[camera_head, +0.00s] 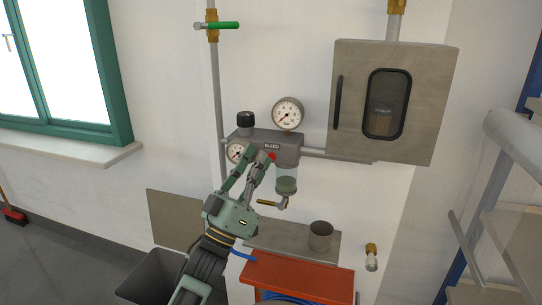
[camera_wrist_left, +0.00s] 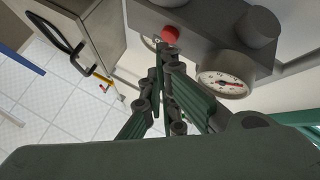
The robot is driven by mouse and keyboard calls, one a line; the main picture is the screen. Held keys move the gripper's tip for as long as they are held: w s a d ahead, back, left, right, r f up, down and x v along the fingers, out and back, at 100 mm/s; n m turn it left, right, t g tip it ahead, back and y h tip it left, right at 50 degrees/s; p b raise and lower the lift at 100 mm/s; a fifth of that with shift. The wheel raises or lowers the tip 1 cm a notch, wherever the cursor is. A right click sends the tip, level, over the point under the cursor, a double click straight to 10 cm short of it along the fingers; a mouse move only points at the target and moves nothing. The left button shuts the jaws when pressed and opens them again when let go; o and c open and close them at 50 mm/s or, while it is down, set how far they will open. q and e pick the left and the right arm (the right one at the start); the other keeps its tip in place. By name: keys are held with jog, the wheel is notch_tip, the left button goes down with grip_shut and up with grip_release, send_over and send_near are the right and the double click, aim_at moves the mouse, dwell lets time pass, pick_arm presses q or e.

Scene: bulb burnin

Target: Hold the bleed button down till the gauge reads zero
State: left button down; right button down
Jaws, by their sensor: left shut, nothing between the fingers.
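The red bleed button (camera_head: 271,156) is on the front of a dark grey regulator block (camera_head: 289,149), under a "BLEED" label. The button also shows in the left wrist view (camera_wrist_left: 171,34). My left gripper (camera_head: 262,158) is shut and empty, its fingertips right at the button's left side. In the left wrist view its tips (camera_wrist_left: 161,46) are close beside the button; I cannot tell whether they touch it. A round gauge (camera_head: 287,114) stands on top of the block, and a smaller gauge (camera_head: 237,152) is on its front left. Their readings are too small to tell. My right gripper is not in view.
A grey cabinet (camera_head: 349,100) hangs right of the block. A clear bowl with a brass-handled drain (camera_head: 286,186) hangs below it. A metal cup (camera_head: 320,236) stands on a shelf (camera_head: 276,239) above a red cart (camera_head: 300,274). A green-handled valve (camera_head: 222,26) is above.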

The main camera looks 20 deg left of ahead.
pick_arm(q)
jog(key=shift+s, duration=0.25)
jog(key=s+p, duration=0.1)
jog(key=s, duration=0.4)
jog(key=shift+a+p, duration=0.1)
jog(key=shift+p, duration=0.25)
